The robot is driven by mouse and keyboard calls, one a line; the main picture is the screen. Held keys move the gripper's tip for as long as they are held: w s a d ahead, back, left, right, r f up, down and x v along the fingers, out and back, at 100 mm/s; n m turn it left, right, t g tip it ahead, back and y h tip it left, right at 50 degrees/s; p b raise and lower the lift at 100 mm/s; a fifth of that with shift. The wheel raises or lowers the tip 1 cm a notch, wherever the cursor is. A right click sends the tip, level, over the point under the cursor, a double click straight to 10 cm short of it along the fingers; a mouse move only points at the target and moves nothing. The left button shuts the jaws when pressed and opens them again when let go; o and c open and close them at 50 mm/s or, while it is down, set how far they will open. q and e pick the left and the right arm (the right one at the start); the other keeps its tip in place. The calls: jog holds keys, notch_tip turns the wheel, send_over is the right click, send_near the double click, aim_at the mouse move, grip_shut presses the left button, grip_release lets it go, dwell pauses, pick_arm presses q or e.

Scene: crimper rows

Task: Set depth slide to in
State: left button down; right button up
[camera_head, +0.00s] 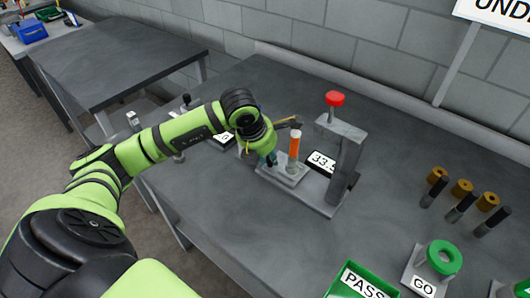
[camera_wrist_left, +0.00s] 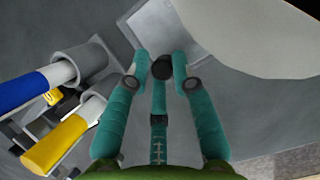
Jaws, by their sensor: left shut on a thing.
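A grey fixture (camera_head: 345,150) stands on the bench with an upright post, a red knob (camera_head: 334,98) on top and a display reading about 33.5 (camera_head: 321,161). An orange cylinder (camera_head: 294,145) stands upright on its low block. My left gripper (camera_head: 270,160) is at the left end of that block, its teal fingers low. In the left wrist view its fingers (camera_wrist_left: 161,70) are closed in around a small dark round piece (camera_wrist_left: 162,68), which I take to be the slide's knob. The slide's position is hidden behind the hand in the head view. My right gripper is not in view.
Blue (camera_wrist_left: 22,90) and yellow (camera_wrist_left: 55,145) cylinders are close left in the wrist view.

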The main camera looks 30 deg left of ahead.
aim_at(284, 168)
pick_arm(q)
jog(key=d, duration=0.3)
jog(key=shift+d+r, duration=0.1)
jog(key=shift+d, duration=0.25)
jog(key=c, duration=1.1)
grip_release()
jog(key=shift+c, duration=0.2)
